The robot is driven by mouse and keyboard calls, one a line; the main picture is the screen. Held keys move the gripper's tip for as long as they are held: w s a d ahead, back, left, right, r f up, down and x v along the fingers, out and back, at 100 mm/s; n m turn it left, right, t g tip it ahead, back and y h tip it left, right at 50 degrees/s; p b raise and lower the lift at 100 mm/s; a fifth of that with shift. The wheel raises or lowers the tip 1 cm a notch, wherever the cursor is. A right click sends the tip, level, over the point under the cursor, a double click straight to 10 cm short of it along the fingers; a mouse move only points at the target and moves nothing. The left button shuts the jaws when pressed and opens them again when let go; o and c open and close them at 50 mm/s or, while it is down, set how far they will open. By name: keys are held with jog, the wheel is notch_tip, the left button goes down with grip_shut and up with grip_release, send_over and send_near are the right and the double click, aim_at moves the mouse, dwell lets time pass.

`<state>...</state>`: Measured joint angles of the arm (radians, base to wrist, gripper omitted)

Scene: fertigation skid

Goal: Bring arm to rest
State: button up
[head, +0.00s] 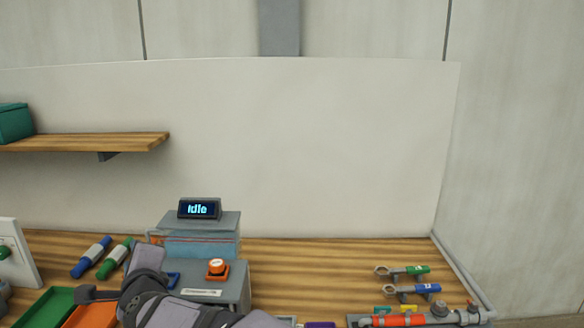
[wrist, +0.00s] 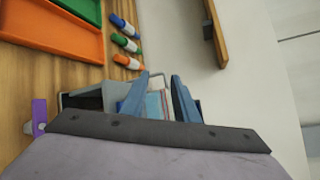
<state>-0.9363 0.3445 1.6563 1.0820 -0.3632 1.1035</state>
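My gripper (wrist: 161,86) shows in the wrist view as two blue fingers spread apart, with nothing held between them. Beyond the gap is a light-blue box with reddish lines. In the head view my arm crosses the lower left, over the front of the bench; the gripper there is mostly hidden by the arm. Behind it stands a grey station (head: 233,284) with a light-blue block (head: 198,246), an orange round button (head: 216,267) and a display (head: 200,209) reading "Idle".
A green tray (head: 45,308) and an orange tray (head: 92,315) lie at left, near blue and green bottle-like tools (head: 91,257). Ring-ended tools (head: 413,289) and a pipe assembly (head: 440,314) are at right. A wooden shelf (head: 100,141) hangs upper left.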

jog(key=w+d+r+n+g+p, duration=0.1)
jog(key=d+r+n+g+p, duration=0.15)
jog(key=d, duration=0.65)
jog(key=s+d+f+n+g+h+p, duration=0.1)
jog(key=s+d+f+n+g+h, duration=0.2)
jog(key=d+f, duration=0.5)
jog(key=s+d+f+n+g+h+p, duration=0.15)
jog(key=d+f+n, duration=0.35)
jog(key=d, duration=0.7)
jog(key=s+d+f+n+g+h+p, duration=0.1)
jog(key=s+d+f+n+g+h, duration=0.1)
jog(key=s+d, duration=0.7)
jog(key=s+d+f+n+g+h+p, duration=0.1)
jog(key=s+d+f+n+g+h, duration=0.1)
jog(key=s+d+f, duration=0.4)
jog(key=s+d+n+g, duration=0.1)
jog(key=s+d+n, duration=0.1)
jog(key=s+d, duration=0.2)
jog(key=shift+s, duration=0.35)
